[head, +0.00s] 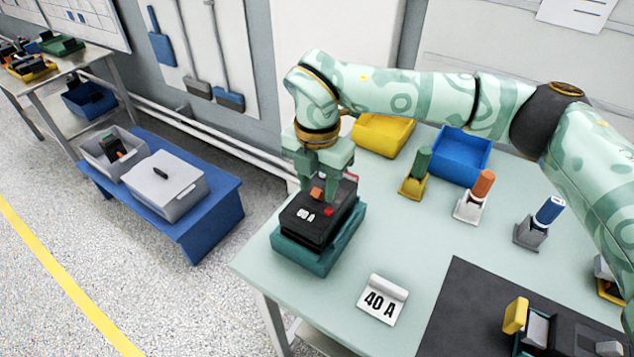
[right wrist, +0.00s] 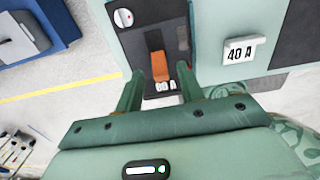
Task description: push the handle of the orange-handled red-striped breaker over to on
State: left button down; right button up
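The black breaker (head: 312,222) with an orange handle (head: 317,194) sits in a teal holder (head: 318,262) at the table's left end. A small red patch shows on its top, and its label seems to read 60 A or 80 A. My right gripper (head: 327,196) is above the breaker, pointing down. In the right wrist view, the orange handle (right wrist: 160,66) lies between the spread fingers of my right gripper (right wrist: 160,88), with gaps on both sides. I cannot tell whether a finger touches the breaker body. My left gripper is not in view.
A 40 A card (head: 382,300) stands right of the holder. Green, orange and blue-topped tools (head: 416,170) stand behind, near yellow (head: 383,135) and blue (head: 461,154) bins. A dark mat (head: 465,300) with a yellow-handled device (head: 516,315) lies front right.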

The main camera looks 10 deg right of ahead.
jog(key=shift+c, duration=0.4)
grip_shut()
